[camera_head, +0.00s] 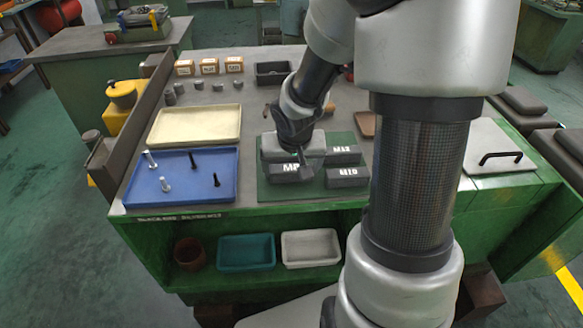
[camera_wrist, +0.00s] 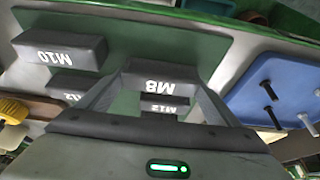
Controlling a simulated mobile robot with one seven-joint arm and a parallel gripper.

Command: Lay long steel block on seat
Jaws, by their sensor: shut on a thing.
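My gripper (camera_head: 305,168) is low over a green mat (camera_head: 265,194) on the bench. In the wrist view its fingers (camera_wrist: 155,95) flank a dark grey block marked M8 (camera_wrist: 158,72) and are shut on it. The M8 block also shows in the head view (camera_head: 288,174), partly behind the fingers. I cannot tell if it touches the mat. A block marked M10 (camera_head: 348,178) lies to its right and one marked M12 (camera_head: 343,156) behind that. Another marked block (camera_wrist: 160,105) shows past M8 in the wrist view. No block is labelled long, and I cannot pick out the seat.
A blue tray (camera_head: 180,200) with several bolts and a cream tray (camera_head: 195,108) lie left of the mat. Small labelled boxes (camera_head: 208,66) and a black bin (camera_head: 272,84) stand at the back. A plate with a black handle (camera_head: 480,145) is at right.

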